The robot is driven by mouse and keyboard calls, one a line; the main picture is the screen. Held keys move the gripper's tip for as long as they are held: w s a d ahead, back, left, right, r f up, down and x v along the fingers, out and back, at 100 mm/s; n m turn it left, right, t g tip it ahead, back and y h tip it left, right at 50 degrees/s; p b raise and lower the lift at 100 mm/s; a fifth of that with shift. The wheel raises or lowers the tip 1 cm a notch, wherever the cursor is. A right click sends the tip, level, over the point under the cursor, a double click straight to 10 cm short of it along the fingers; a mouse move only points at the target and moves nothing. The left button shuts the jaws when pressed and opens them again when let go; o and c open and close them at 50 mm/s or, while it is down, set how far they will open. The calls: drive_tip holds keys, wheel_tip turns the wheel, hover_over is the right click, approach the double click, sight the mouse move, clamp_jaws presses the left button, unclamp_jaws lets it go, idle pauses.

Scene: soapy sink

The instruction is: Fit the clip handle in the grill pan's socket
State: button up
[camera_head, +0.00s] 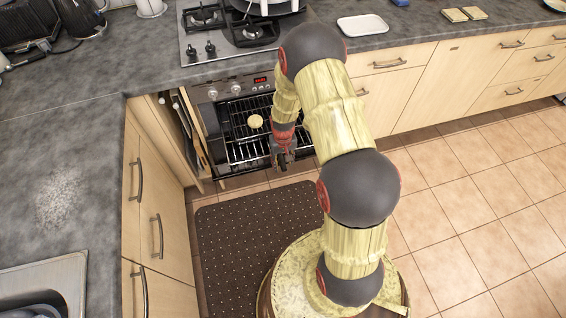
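An oven rack or grill pan (236,152) of dark metal bars sits in the open oven below the hob. A small round pale item (255,121) lies on it. My gripper (283,162) points down at the front right of the rack, beside its front edge. The gripper is small and dark here, so I cannot tell whether its fingers are open or shut, or whether they hold anything. I cannot make out the clip handle or the pan's socket. My arm hides the right part of the oven.
A narrow pull-out cupboard (181,133) stands open left of the oven. A dark dotted mat (240,235) lies on the tiled floor. A white tray (362,25) is on the back counter; a sink (45,285) is at lower left. The floor at right is clear.

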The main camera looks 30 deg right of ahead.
drive_tip(key=shift+r, duration=0.1)
wheel_tip(320, 180, up, 12)
idle(0.6)
idle(0.4)
drive_tip(key=s+a+g, duration=0.1)
drive_tip(key=s+a, duration=0.1)
drive_tip(key=s, duration=0.3)
drive_tip(key=s+a+r+n+t, duration=0.1)
drive_tip(key=s+a+r, duration=0.3)
drive_tip(key=r, duration=0.8)
drive_tip(key=s+a+r+n+t+p, duration=0.1)
drive_tip(key=s+a+r+t, duration=0.2)
drive_tip(key=r, duration=0.9)
drive_tip(key=s+a+r+n+t+p, duration=0.1)
drive_tip(key=s+a+r+t, duration=0.1)
drive_tip(key=s+a+r, duration=0.3)
drive_tip(key=s+r, duration=0.3)
drive_tip(key=r, duration=0.4)
drive_tip(key=shift+s+a+r+t, duration=0.15)
drive_tip(key=shift+s+a+t, duration=0.05)
drive_tip(key=shift+s+t, duration=0.1)
drive_tip(key=shift+c, duration=0.3)
